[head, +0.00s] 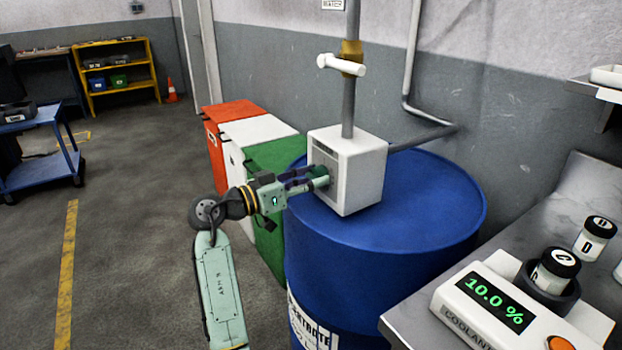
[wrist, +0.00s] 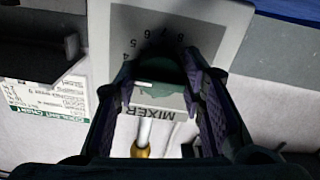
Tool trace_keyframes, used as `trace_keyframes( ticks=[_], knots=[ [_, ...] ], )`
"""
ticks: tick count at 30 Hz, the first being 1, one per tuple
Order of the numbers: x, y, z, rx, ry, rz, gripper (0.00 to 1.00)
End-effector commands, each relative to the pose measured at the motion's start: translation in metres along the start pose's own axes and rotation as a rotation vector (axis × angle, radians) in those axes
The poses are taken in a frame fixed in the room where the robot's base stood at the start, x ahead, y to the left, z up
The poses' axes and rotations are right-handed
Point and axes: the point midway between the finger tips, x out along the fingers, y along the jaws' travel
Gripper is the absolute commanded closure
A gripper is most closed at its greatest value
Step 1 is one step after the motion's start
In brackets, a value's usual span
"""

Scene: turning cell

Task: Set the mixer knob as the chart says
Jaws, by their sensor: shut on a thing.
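The mixer (head: 362,175) is a white box on top of the blue drum, below a vertical pipe. In the wrist view the mixer's plate (wrist: 205,22) carries a curved row of digits, including 4 and 8, and a MIXER label. The coolant meter (head: 490,300) displays 10.0 %.
The blue drum (head: 420,215) stands under the mixer. Green (head: 270,170), white (head: 235,150) and red (head: 222,115) bins stand behind my arm. A metal bench (head: 545,225) at right holds the meter, a jar C (head: 555,268) on it and a jar D (head: 594,240).

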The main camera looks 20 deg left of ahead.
Motion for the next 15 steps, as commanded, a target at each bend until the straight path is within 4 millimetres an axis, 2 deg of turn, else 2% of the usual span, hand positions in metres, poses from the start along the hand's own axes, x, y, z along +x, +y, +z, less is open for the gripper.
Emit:
trace_keyframes(
  ticks=[15],
  knots=[
    [0.0006, 0.0022, -0.0025, -0.446, -0.001, 0.002, 0.91]
  ],
)
